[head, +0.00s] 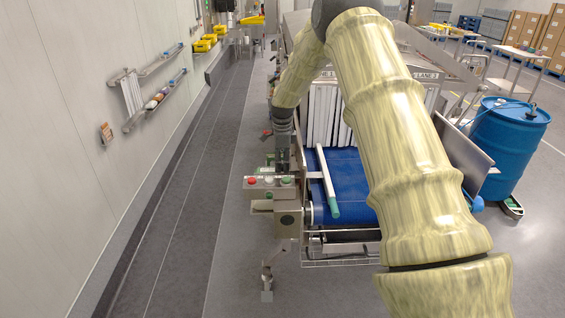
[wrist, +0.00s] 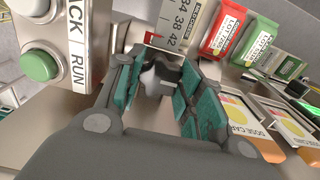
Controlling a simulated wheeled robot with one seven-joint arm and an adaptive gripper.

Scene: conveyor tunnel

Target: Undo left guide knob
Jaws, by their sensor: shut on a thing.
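In the wrist view my gripper (wrist: 156,84) has its two teal-padded fingers on either side of a grey lobed knob (wrist: 158,75) and is shut on it. The knob sits beside a white scale (wrist: 182,28) marked 34, 38, 42. The fingers hide parts of the knob's sides. In the head view my gripper (head: 283,155) is at the left side of the blue conveyor belt (head: 352,188), just behind the button box. The knob cannot be made out there.
The button box (head: 262,187) with red, white and green buttons stands close by; its green button (wrist: 38,66) is left of my gripper. Red tag (wrist: 228,32) and green tag (wrist: 258,45) are at right. A blue drum (head: 503,145) stands right. The left aisle is clear.

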